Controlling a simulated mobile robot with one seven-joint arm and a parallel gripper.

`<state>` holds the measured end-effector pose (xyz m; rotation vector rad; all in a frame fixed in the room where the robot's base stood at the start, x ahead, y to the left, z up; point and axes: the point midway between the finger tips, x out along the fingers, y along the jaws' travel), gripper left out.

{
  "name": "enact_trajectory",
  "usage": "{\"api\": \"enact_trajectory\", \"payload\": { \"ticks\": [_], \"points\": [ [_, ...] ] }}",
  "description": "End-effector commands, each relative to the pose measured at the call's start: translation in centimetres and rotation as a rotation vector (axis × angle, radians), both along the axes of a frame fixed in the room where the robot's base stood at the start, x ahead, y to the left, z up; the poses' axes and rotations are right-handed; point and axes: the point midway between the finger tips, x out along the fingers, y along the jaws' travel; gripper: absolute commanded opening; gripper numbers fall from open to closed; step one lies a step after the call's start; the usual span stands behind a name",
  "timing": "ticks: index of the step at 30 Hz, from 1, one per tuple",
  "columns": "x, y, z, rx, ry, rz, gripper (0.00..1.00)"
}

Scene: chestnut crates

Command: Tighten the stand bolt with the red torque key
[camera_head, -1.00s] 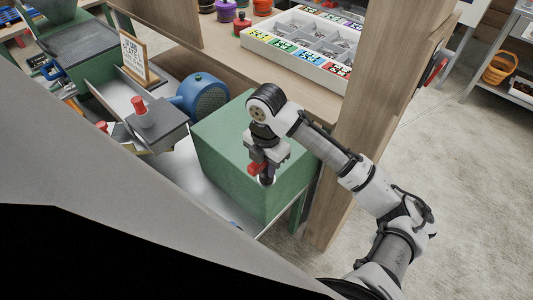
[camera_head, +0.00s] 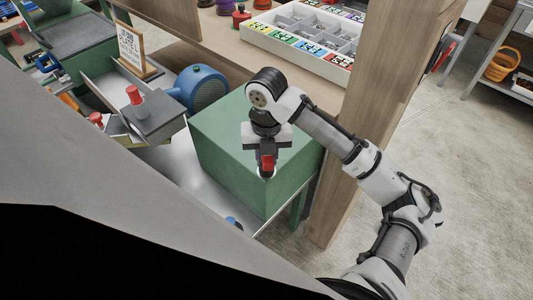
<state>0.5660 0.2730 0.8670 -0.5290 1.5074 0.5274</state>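My gripper (camera_head: 266,156) points down over the front part of the large green box (camera_head: 232,135). It is shut on a red piece (camera_head: 267,163) that looks like the torque key, with a dark, rounded end just below it. I cannot tell whether that end touches the green box. I cannot make out the stand bolt; the gripper may hide it. A small blue thing (camera_head: 233,222) shows at the box's lower left side, partly cut off by the grey edge in front.
A blue motor-like drum (camera_head: 203,90) and a grey box with a red knob (camera_head: 134,95) stand to the left. A wooden post (camera_head: 365,130) rises close to the right of the arm. A white compartment tray (camera_head: 300,45) lies on the wooden shelf behind.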

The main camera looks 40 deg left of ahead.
Motion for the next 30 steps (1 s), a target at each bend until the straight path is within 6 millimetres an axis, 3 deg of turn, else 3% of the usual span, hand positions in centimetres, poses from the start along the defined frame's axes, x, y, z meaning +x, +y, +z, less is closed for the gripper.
{"api": "enact_trajectory", "payload": {
  "ticks": [6,16,30],
  "points": [
    [0.02,0.03,-0.13,0.002,-0.001,0.214,0.0],
    [0.02,0.0,0.04,0.001,0.0,0.234,0.0],
    [-0.01,0.01,0.25,0.001,0.001,-0.121,0.0]
  ]
}}
